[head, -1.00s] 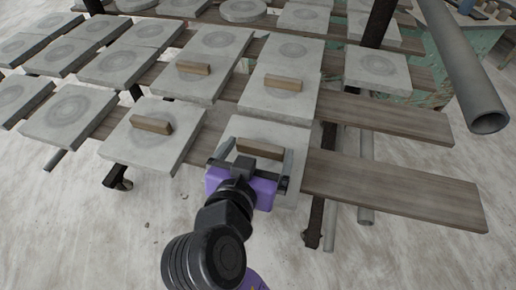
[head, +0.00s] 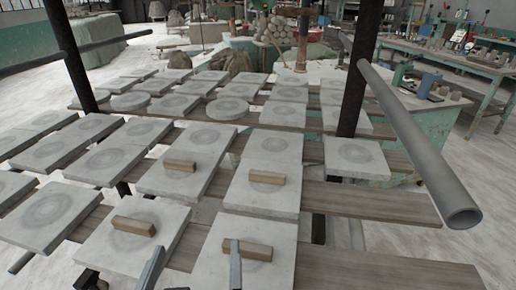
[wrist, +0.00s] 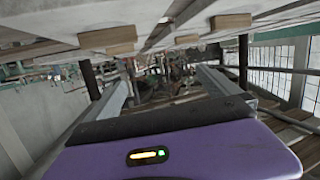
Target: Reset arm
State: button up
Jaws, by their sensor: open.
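My gripper (head: 195,267) shows only its two grey fingertips at the bottom of the head view. They are spread apart with nothing between them. The right fingertip overlaps the left end of the nearest wooden block (head: 254,252) in the picture; I cannot tell whether it touches. In the wrist view my gripper (wrist: 168,88) has its two fingers wide apart and empty. The block lies on the nearest grey slab (head: 222,238). Other wooden blocks lie on slabs at the front left (head: 134,226), behind it (head: 180,165) and to the right (head: 267,177).
Slabs rest in rows on wooden planks (head: 372,203). A grey pipe (head: 420,150) slants across the right side. Dark posts (head: 360,75) stand among the planks. A workbench (head: 465,65) stands at the back right, with pale floor (head: 440,165) in front of it.

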jog(key=shift+s+a+f+n+y, duration=0.1)
jog(key=shift+s+a+n+y, duration=0.05)
jog(key=shift+a+n+y, duration=0.8)
jog(key=s+d+f+m+h, duration=0.1)
jog(key=s+d+f, duration=0.3)
jog(key=s+d, duration=0.4)
jog(key=s+d+f+m+h, duration=0.1)
jog(key=s+d+f, duration=0.4)
jog(key=d, duration=0.8)
jog(key=s+d+f+m+h, duration=0.1)
jog(key=s+d+f, duration=0.3)
jog(key=s+d, duration=0.6)
jog(key=shift+s+d+f+g, duration=0.3)
jog(key=shift+s+d+f, duration=0.1)
jog(key=shift+s, duration=0.2)
jog(key=shift+m, duration=0.25)
